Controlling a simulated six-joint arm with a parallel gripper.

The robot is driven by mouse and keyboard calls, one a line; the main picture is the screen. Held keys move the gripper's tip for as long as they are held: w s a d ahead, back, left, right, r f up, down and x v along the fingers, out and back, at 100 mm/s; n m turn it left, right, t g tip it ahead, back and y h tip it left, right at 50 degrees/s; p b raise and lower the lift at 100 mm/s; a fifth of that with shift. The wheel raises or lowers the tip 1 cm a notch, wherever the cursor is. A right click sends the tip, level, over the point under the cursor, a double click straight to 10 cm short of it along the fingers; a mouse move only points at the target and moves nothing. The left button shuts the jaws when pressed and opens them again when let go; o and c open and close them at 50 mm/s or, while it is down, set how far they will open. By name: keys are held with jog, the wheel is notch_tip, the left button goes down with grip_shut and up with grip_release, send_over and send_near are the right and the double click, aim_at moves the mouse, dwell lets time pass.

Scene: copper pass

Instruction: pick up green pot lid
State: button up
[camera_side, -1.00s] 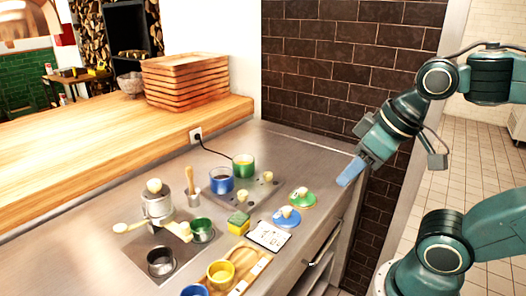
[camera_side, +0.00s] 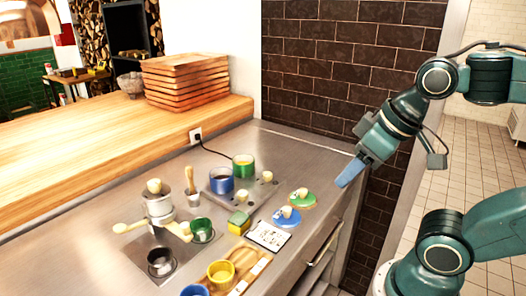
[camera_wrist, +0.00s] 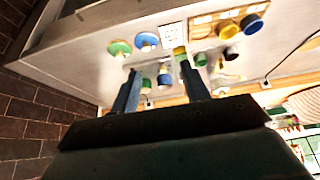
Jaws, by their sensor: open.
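The green pot lid (camera_side: 302,198) has a pale round knob and lies flat on the steel counter near its front right edge. It also shows in the wrist view (camera_wrist: 119,48), left of the blue lid. The blue lid (camera_side: 287,217) lies just beside it, nearer the camera. The green pot (camera_side: 243,167) and the blue pot (camera_side: 221,180) stand on the burner plate behind. My gripper (camera_side: 348,172) is above and to the right of the green lid, apart from it. In the wrist view its two blue fingers (camera_wrist: 158,68) are spread with nothing held.
A white card (camera_side: 270,235) and a green-yellow sponge (camera_side: 238,222) lie close to the lids. A wooden tray with a yellow cup (camera_side: 221,272) is at the front. A metal press (camera_side: 158,205) stands left. A dark brick wall (camera_side: 340,70) rises behind the counter.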

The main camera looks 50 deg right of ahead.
jog(key=w+d+f+m+g+y, duration=0.1)
jog(key=w+d+f+m+g, duration=0.1)
jog(key=w+d+m, duration=0.9)
jog(key=w+d+f+m+y, duration=0.1)
jog(key=d+f+m, duration=0.4)
jog(key=m, duration=1)
jog(key=d+y, duration=0.1)
jog(key=d, duration=0.1)
jog(key=shift+d+m, duration=0.35)
jog(key=shift+m, duration=0.05)
jog(key=shift+w+f, duration=0.15)
jog(key=shift+f, duration=0.05)
send_over(305, 190)
jog(key=s+d, duration=0.2)
notch_tip(305, 190, down, 6)
jog(key=shift+f, duration=0.2)
jog(key=shift+w+a+f, duration=0.2)
jog(key=shift+w+f, duration=0.05)
jog(key=shift+f, duration=0.4)
